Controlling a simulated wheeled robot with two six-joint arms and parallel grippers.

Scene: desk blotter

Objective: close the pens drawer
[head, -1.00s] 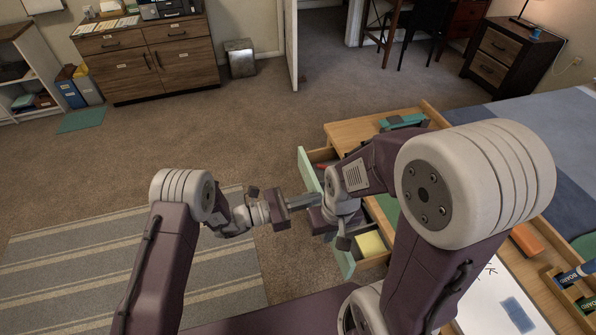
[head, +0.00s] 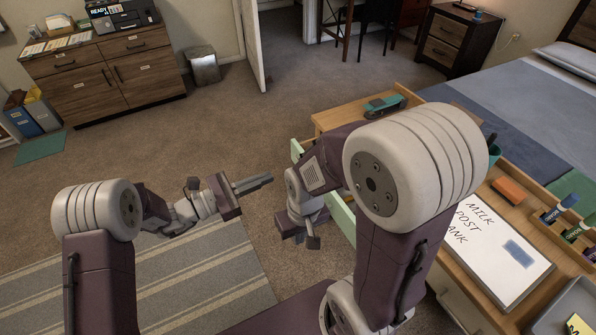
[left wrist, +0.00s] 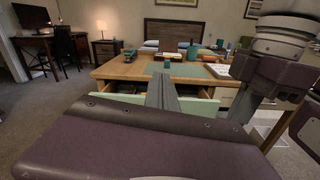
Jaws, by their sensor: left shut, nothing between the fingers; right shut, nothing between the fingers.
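I cannot read which is the pens drawer. My left gripper (head: 268,178) is shut and empty, in the air left of the drawer fronts, its fingers pointing toward them.
On the desk are a whiteboard (head: 490,248) with writing, an orange block (head: 510,190), a teal object (head: 384,105) and a grey tray (head: 570,310). A bed (head: 530,110) lies beyond. The carpet left of the desk is clear.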

